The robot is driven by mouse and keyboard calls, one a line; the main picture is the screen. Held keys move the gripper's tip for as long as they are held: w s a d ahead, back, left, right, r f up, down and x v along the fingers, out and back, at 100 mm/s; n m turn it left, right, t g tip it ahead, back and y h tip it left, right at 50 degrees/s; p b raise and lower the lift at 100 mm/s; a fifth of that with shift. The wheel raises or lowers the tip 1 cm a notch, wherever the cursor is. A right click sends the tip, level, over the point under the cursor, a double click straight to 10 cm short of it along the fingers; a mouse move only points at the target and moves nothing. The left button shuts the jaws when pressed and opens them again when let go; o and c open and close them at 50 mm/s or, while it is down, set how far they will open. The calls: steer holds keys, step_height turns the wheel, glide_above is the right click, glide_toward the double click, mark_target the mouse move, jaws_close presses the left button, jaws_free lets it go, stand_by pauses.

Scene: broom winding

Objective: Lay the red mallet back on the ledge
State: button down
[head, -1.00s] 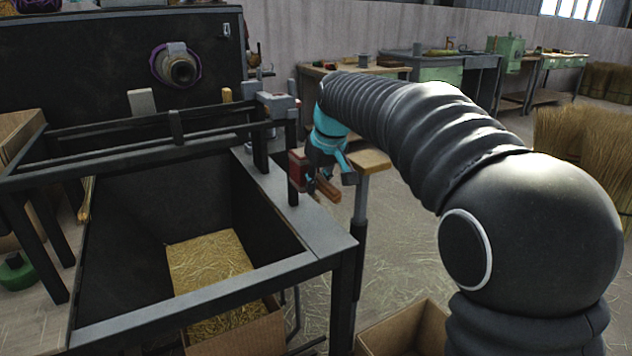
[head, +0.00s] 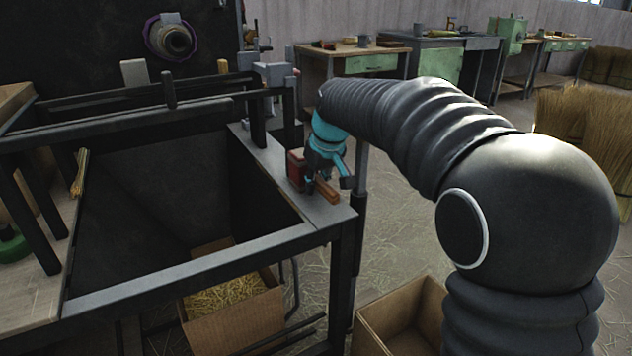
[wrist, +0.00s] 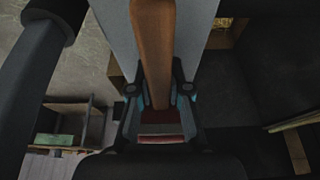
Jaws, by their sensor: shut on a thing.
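The red mallet has a dark red head (head: 297,168) and an orange-brown wooden handle (head: 328,193). My gripper (head: 318,178) is shut on the handle close to the head, with the fingers pointing down. In the wrist view the handle (wrist: 153,45) runs up the picture between the two fingers (wrist: 159,95), and the red head (wrist: 160,139) is below them. The mallet is over the near right end of the grey ledge (head: 262,154), which also shows behind the handle in the wrist view (wrist: 196,35). I cannot tell whether the mallet touches the ledge.
A dark post (head: 258,125) stands on the ledge behind the mallet. The open dark bin (head: 130,225) lies left of the ledge, with a straw-filled cardboard box (head: 232,318) below. Another cardboard box (head: 398,310) is on the floor to the right. The ledge's near corner is clear.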

steer(key=c, duration=1)
jaws_free()
steer(key=shift+c, duration=0.2)
